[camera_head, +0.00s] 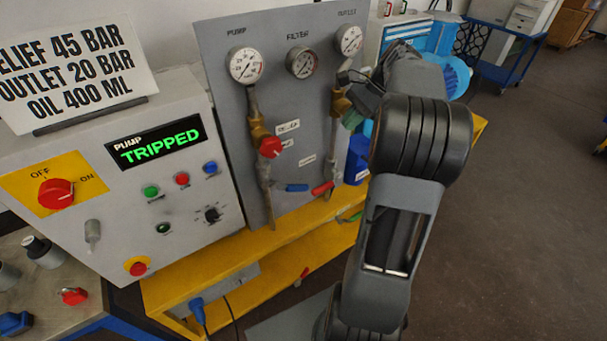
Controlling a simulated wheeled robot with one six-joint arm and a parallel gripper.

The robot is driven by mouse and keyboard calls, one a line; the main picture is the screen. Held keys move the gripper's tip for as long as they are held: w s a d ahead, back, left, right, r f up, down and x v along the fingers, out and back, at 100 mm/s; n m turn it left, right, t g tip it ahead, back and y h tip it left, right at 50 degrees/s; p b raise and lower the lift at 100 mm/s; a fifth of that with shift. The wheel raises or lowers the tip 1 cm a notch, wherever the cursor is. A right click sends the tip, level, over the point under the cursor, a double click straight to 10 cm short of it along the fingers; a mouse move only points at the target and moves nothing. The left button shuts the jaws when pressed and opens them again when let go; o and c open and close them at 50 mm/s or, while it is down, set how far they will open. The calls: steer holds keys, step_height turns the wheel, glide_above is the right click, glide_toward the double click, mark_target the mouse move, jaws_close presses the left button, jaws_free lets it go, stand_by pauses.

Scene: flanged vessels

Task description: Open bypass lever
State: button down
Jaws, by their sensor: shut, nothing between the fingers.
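A blue lever handle (292,187) and a red lever handle (322,189) sit low on the grey panel, end to end and roughly level. Their labels are too small to read, so I cannot tell which is the bypass lever. A green handle (350,216) shows lower right, partly behind my arm. My gripper (346,78) is at the panel's right side, by the brass valve (340,102) under the right gauge, above the levers. It is shut and empty. Whether it touches the valve is unclear.
The pump display (160,142) reads TRIPPED on the control box at left. A red knob (270,147) sits on the left pipe. Three gauges line the panel top, including the filter gauge (302,62). A yellow frame (265,240) runs below. Floor at right is clear.

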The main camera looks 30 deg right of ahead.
mark_target(299, 185)
steer(key=p+x, duration=0.1)
steer(key=x, duration=2.2)
steer(key=shift+w, duration=0.1)
steer(key=shift+a+f, duration=0.1)
steer(key=shift+a, duration=0.05)
